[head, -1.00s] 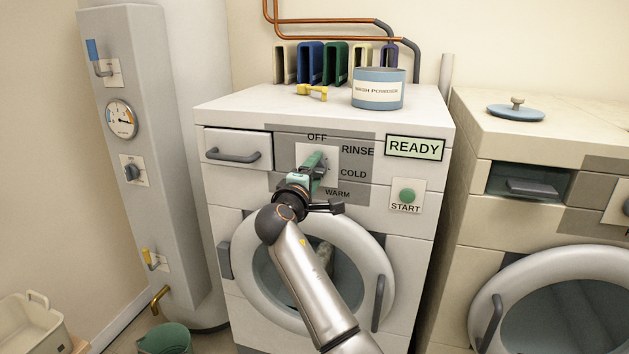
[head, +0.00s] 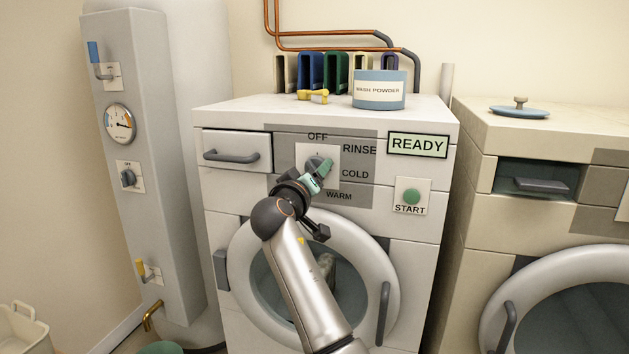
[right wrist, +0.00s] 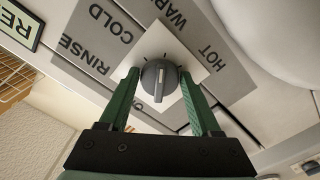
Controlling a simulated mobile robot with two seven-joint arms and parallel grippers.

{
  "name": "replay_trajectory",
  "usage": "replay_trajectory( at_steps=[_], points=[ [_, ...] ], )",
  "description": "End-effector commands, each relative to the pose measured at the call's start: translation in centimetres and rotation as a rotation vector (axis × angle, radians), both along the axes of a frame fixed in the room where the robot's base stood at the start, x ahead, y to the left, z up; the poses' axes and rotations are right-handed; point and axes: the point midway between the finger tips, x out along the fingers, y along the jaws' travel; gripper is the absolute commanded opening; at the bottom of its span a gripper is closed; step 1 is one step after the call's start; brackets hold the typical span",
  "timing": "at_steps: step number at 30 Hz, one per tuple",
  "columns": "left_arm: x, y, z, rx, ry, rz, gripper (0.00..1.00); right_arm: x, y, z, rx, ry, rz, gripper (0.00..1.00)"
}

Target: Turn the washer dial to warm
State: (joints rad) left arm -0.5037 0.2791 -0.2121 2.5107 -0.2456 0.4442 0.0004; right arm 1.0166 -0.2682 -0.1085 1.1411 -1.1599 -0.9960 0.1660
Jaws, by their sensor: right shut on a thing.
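The washer dial (head: 314,164) is a dark grey round knob on a white plate on the washer's front panel. Labels OFF, RINSE, COLD and WARM (head: 339,196) show around it. In the right wrist view the dial (right wrist: 159,80) sits between the green fingers, with HOT also legible. My left gripper is not in view.
The washer has a READY display (head: 417,145), a START button (head: 411,197), a drawer handle (head: 231,156) and a round door behind my arm. A wash powder tub (head: 379,90) and yellow object (head: 312,96) stand on top. A second machine (head: 560,140) is at right.

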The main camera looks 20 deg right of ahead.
Motion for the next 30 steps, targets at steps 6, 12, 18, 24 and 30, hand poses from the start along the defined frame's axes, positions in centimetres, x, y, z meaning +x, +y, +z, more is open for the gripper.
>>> replay_trajectory(
  at_steps=[6, 12, 18, 24, 30],
  points=[
    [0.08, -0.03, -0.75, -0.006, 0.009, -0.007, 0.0, 0.04, 0.02, -0.03, 0.075, -0.052, 0.001, 0.09],
    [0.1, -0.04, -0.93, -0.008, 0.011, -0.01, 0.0, 0.04, 0.03, 0.05, 0.105, -0.073, 0.0, 0.09],
    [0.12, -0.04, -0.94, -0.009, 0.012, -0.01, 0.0, 0.05, 0.03, 0.1, 0.111, -0.078, 0.0, 0.09],
    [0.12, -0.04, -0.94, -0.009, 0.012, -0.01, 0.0, 0.04, 0.02, 0.12, 0.111, -0.077, 0.0, 0.09],
    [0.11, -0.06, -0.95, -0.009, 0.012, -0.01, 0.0, 0.04, 0.03, 0.09, 0.11, -0.077, 0.0, 0.84]
  ],
)
